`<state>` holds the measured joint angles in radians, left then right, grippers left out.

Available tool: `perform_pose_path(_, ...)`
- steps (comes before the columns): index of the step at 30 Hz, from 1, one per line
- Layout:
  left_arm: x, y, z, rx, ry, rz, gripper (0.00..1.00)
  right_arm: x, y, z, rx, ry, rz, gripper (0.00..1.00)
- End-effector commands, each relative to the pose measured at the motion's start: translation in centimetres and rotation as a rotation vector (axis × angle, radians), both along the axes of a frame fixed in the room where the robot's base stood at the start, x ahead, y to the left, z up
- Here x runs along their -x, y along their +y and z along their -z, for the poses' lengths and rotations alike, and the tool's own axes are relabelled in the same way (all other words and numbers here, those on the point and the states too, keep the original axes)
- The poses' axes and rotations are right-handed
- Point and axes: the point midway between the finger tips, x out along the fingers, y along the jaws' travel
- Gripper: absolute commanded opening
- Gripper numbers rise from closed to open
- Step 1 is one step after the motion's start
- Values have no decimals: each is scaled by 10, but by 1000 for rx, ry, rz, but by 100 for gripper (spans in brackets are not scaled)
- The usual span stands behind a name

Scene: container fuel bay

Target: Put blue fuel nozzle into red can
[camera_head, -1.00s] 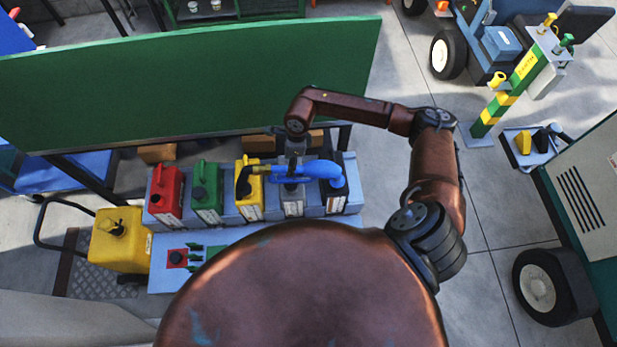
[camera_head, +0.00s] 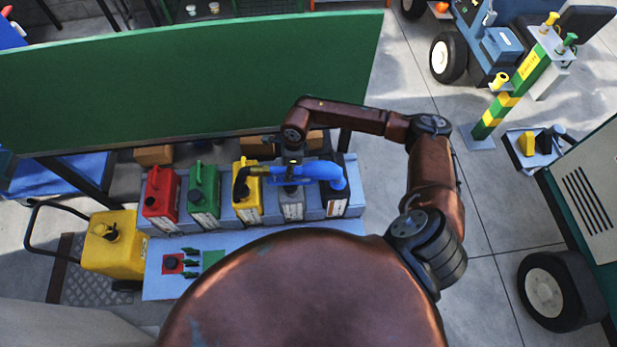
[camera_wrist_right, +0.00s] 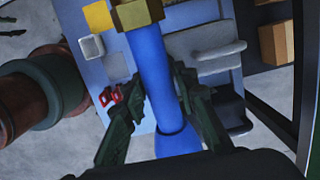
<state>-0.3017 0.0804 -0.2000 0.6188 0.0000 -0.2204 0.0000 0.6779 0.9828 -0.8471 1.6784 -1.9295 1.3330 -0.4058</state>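The red can (camera_head: 161,191) stands at the left end of the row of cans, its handle and cap on top. The blue fuel nozzle (camera_head: 318,171) lies roughly level above the yellow, grey and black cans. Its brass-coloured collar and dark bent spout point left, over the yellow can. My right gripper (camera_head: 292,178) comes down on it from above. In the right wrist view, the gripper's dark fingers (camera_wrist_right: 156,82) close on both sides of the blue body (camera_wrist_right: 150,65). The spout tip is hard to separate from the yellow can's top. My left gripper is not in view.
A green can (camera_head: 204,191) stands between the red and yellow can (camera_head: 247,200). Grey (camera_head: 291,205) and black cans (camera_head: 335,203) stand to the right. A green panel (camera_head: 190,85) rises behind the row. A yellow wheeled tank (camera_head: 112,250) is at left.

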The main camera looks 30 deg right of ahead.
Motion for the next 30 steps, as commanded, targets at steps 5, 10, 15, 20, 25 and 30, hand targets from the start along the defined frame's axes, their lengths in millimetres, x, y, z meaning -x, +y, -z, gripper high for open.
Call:
perform_pose_path(5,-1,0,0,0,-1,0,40,0,0,0,0,0,0,13)
perform_pose_path(10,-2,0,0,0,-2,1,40,0,0,0,0,0,0,2)
perform_pose_path(15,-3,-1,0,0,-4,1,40,-1,0,-1,0,-1,0,0)
perform_pose_path(20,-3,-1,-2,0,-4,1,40,-1,0,-4,0,-1,0,0)
perform_pose_path(25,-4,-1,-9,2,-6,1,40,-1,0,-18,0,-4,-1,0)
perform_pose_path(30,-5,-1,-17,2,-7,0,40,-1,0,-34,1,-3,-1,0)
